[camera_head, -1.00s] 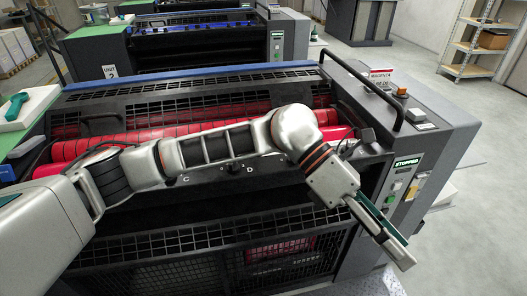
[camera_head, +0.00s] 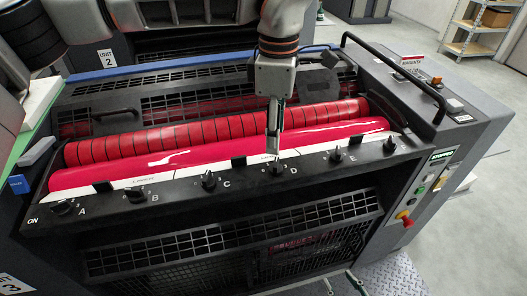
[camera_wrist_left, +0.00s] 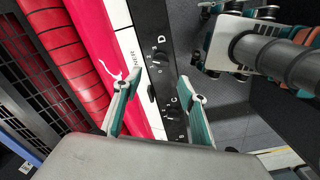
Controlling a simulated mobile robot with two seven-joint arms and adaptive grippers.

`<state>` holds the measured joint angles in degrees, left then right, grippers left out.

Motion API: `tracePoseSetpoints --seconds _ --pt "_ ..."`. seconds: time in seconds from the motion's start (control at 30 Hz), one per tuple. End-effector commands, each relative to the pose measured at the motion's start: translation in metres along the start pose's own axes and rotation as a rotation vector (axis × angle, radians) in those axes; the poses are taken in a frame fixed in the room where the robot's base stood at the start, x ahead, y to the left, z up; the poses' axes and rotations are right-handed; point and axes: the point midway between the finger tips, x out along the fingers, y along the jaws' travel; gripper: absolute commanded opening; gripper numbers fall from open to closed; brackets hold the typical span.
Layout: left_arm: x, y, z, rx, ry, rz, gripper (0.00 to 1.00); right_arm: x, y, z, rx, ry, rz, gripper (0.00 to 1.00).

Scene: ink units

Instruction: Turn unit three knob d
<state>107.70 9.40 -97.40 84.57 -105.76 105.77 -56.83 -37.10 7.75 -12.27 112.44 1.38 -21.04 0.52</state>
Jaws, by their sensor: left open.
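My left gripper (camera_head: 274,150) points down just above knob D, seen edge-on. Its teal fingers (camera_wrist_left: 160,85) are open and empty over the panel. I cannot tell whether they touch anything. My right gripper (camera_head: 341,283) is low at the bottom edge, its tips apart.
Red rollers (camera_head: 215,130) lie behind the panel. A handrail (camera_head: 395,72) and a box with the stopped display (camera_head: 441,155) and a red stop button (camera_head: 403,216) stand at the right. A grille (camera_head: 240,230) is below the panel. Floor at right is clear.

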Motion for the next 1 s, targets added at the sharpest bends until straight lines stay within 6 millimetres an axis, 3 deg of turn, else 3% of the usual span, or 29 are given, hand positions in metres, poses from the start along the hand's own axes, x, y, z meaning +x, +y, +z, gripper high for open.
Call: tracePoseSetpoints --seconds 0.53,0.97,1.0 --pt "0.068 0.0 -0.001 0.0 0.002 -0.003 0.42 -0.003 0.004 -0.002 -0.008 -0.002 0.002 0.4" --pt "0.078 0.0 0.0 0.0 0.001 -0.001 0.42 -0.003 0.003 -0.002 -0.005 -0.002 0.001 0.4" --pt "0.078 0.0 0.0 0.0 0.001 -0.001 0.31 -0.003 0.003 -0.002 -0.005 -0.002 0.001 0.4"
